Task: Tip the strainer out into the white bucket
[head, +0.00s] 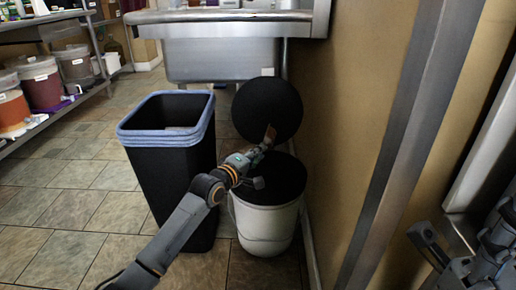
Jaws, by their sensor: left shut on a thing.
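The white bucket (262,228) stands on the floor against the tan wall, with a dark opening on top. My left gripper (266,145) is over the bucket's back rim, shut on a brown, handle-like piece (270,134), which I take for the strainer's handle. The strainer's bowl cannot be made out clearly. A black round disc (267,103) stands upright behind the bucket; I cannot tell whether it is a lid or part of the strainer. My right gripper (458,262) is at the lower right, partly cut off, and its jaws are unclear.
A tall black bin (172,180) with a blue liner rim stands close left of the bucket. A steel sink (222,58) is behind. A metal shelf (60,108) with several tubs is at the left. The wall (345,120) is close on the right. Tiled floor is free at the left.

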